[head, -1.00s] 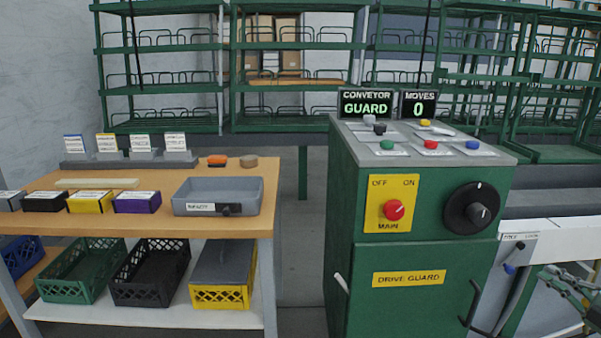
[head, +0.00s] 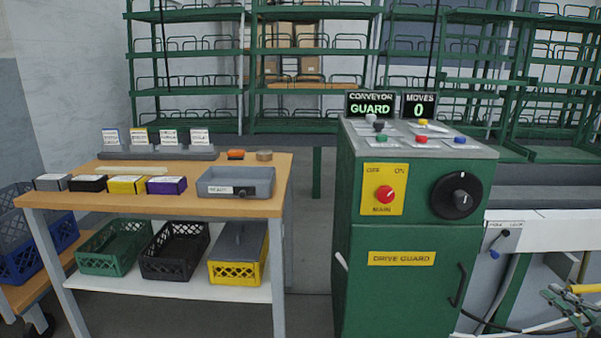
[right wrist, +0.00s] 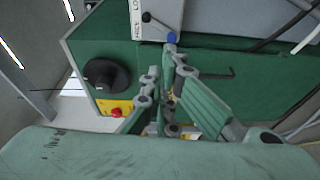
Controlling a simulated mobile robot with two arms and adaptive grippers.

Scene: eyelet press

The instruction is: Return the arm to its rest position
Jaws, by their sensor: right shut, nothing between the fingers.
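My right gripper (head: 556,302) shows at the lower right edge of the head view, to the right of the green machine cabinet (head: 405,292). Its fingers are shut with nothing between them. In the right wrist view the shut fingers (right wrist: 168,62) stand in front of the cabinet's green side, with the black knob (right wrist: 105,80) and red main switch (right wrist: 117,112) at left. I cannot tell the exact gap between fingers and cabinet. Most of the right arm is out of the head view. My left gripper is not in view.
A wooden workbench (head: 105,205) with a grey tray (head: 235,189) and small boxes stands at left, crates on its lower shelf. The cabinet has a door handle (head: 459,285) at its front right. A grey lockout panel (head: 502,237) hangs right of it. Floor shows between bench and cabinet.

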